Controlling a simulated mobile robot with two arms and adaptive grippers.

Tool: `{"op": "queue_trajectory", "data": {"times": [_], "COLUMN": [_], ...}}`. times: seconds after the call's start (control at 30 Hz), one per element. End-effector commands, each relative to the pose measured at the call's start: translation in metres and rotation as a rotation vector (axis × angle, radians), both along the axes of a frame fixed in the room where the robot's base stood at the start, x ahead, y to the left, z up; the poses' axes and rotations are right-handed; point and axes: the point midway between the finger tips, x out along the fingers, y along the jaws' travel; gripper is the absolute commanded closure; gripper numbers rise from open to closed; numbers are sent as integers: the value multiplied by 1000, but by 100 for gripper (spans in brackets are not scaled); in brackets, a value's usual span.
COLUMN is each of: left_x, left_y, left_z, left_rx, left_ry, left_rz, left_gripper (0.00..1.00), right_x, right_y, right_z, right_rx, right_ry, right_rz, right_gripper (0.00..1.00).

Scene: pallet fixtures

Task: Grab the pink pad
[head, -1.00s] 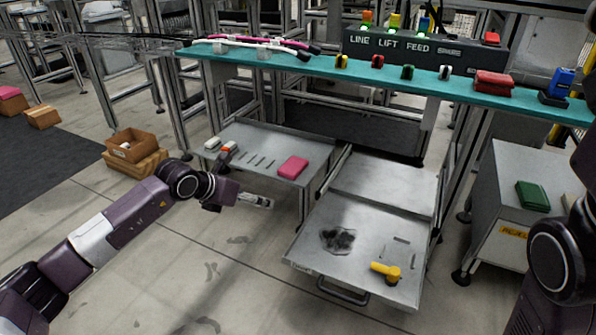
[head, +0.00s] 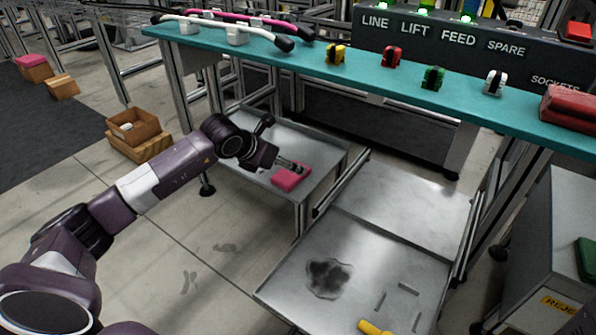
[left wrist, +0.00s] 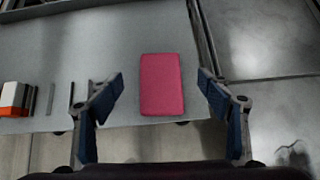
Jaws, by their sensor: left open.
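The pink pad (head: 291,177) lies flat on the low grey metal table (head: 318,153), close to its front right edge. In the left wrist view the pad (left wrist: 161,84) shows whole, between the two fingers and apart from both. My left gripper (head: 297,167) is above the pad in the head view and covers part of it. In the left wrist view the left gripper (left wrist: 160,88) is open and empty, with blue-padded fingers on either side of the pad. My right gripper is not in view.
A teal shelf (head: 300,72) with several coloured plugs runs above and behind the low table. A pulled-out metal drawer (head: 375,255) with a yellow tool (head: 374,328) is at the right. Orange-and-white pieces (left wrist: 12,98) lie left of the pad in the left wrist view.

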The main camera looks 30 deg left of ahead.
Motion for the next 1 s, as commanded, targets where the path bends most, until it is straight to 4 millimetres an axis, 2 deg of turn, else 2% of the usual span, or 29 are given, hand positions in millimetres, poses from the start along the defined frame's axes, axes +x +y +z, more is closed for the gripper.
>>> {"op": "queue_trajectory", "data": {"times": [0.03,0.23,0.53,0.7,0.93,1.0], "left_x": [5,17,41,49,49,49], "left_y": [-2,-4,-9,-10,-10,-10], "left_z": [-8,-19,-43,-47,-46,-46], "left_rx": [-3,-2,-2,0,1,1], "left_ry": [0,-2,-1,-1,-1,0], "left_rz": [0,0,-1,-1,-1,-1], "left_gripper": [29,29,29,29,29,34], "right_x": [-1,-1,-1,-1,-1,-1], "right_y": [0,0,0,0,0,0], "right_z": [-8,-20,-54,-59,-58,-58], "right_rx": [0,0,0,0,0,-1], "right_ry": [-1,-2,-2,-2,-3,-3], "right_rz": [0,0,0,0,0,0], "right_gripper": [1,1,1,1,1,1]}}
